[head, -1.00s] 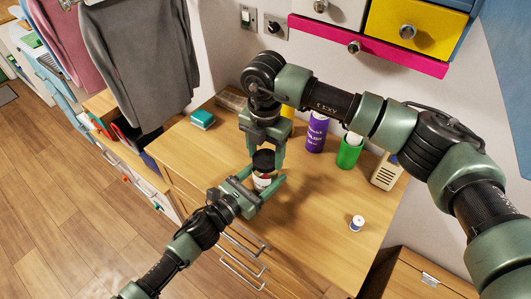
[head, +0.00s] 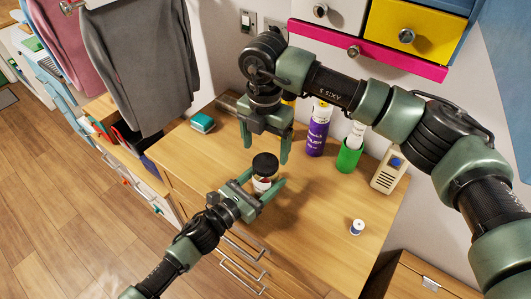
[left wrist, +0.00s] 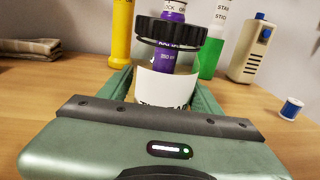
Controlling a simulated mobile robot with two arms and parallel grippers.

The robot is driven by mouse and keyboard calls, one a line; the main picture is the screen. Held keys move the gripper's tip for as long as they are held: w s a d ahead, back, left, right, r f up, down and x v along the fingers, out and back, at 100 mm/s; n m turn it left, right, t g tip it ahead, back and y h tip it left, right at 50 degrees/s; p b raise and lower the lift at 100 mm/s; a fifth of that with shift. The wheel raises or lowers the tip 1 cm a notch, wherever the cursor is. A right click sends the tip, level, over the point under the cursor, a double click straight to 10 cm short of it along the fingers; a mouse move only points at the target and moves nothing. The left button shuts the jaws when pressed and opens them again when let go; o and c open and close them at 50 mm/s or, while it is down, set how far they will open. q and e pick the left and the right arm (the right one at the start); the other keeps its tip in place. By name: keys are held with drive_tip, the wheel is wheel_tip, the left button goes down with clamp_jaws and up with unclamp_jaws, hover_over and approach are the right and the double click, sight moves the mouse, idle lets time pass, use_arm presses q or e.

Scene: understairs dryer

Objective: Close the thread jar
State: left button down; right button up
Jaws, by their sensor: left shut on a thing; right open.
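The thread jar (head: 262,185) is a small clear jar with a white label, standing upright near the front of the wooden desk. Its black ridged lid (head: 265,163) is on top; I cannot tell how tightly it sits. In the left wrist view the label (left wrist: 165,86) and lid (left wrist: 170,32) show close ahead. My left gripper (head: 263,184) is shut around the jar's body from the front. My right gripper (head: 265,148) is open and empty, pointing down above and behind the lid, apart from it.
A blue-and-white thread spool (head: 357,227) is at right. A teal box (head: 202,122) is at left. Drawers with a pink edge (head: 370,50) hang above.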

sight(266, 162)
drive_tip(key=shift+c, duration=0.3)
drive_tip(key=n, duration=0.3)
drive_tip(key=r+n, duration=0.1)
drive_tip(key=n, duration=0.2)
drive_tip(key=shift+r, duration=0.1)
drive_tip(key=n, duration=0.4)
drive_tip(key=shift+r+n, duration=0.35)
drive_tip(key=shift+n, duration=0.05)
drive_tip(key=n, duration=0.3)
drive_tip(key=r+n, duration=0.1)
drive_tip(key=n, duration=0.6)
drive_tip(key=shift+r+n, duration=0.35)
drive_tip(key=shift+n, duration=0.05)
drive_tip(key=shift+f, duration=0.1)
drive_tip(key=shift+f, duration=3.95)
